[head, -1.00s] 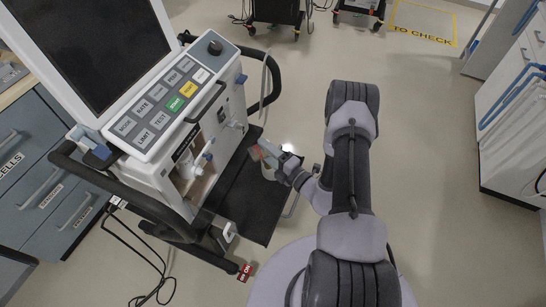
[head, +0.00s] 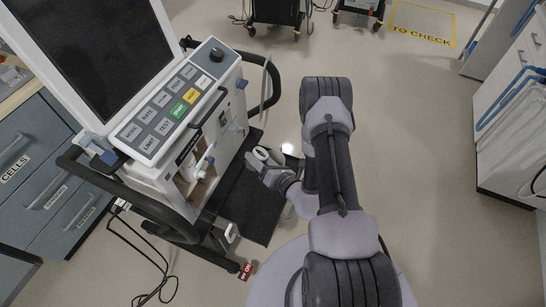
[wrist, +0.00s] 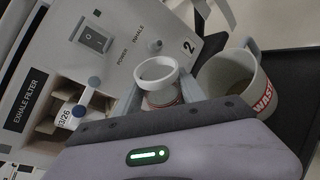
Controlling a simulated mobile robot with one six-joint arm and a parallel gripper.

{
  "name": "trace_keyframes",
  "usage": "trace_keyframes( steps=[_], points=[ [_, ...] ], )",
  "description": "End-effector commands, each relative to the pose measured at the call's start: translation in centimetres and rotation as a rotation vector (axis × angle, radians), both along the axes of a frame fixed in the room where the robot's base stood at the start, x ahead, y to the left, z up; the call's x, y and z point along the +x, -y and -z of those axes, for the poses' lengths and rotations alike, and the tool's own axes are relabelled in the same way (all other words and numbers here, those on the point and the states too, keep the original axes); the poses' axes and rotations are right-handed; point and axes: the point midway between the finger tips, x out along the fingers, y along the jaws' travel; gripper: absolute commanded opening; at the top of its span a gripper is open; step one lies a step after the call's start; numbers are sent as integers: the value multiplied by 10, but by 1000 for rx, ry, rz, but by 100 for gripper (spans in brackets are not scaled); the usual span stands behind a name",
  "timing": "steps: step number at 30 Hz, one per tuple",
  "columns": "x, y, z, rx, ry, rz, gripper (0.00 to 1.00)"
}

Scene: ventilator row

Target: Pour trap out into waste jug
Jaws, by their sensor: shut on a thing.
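My gripper (wrist: 160,97) is shut on the trap (wrist: 155,72), a small white cup with a thick round rim and an open top. A little red shows on its side below the rim. In the head view my gripper (head: 262,166) is in front of the ventilator, with the pale ring of the trap (head: 262,153) at its tip. The waste jug (wrist: 252,95) is a pale open vessel with a red WASTE label, just right of the trap in the wrist view. Its lower part is hidden by my gripper. I cannot make it out clearly in the head view.
The ventilator (head: 185,110) stands at left, with an exhale filter bay (wrist: 55,120) in its front. A dark shelf (head: 235,205) sticks out below it. A cable lies on the floor at lower left. Open floor (head: 420,150) lies to the right.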

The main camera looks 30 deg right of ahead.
Motion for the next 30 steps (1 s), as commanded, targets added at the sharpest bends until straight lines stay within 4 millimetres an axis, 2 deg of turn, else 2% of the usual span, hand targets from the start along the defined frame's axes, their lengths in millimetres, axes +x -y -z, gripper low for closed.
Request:
trace_keyframes(
  steps=[3, 6, 12, 18, 30],
  points=[
    [-1, -23, 12, -210, 8, -8, 0],
    [-2, -32, 33, -324, 13, -4, 0],
    [-2, -49, 53, -526, 24, -3, 0],
    [-3, -60, 54, -675, 30, 0, 0],
    [-2, -60, 53, -688, 31, 1, 0]
  ],
)
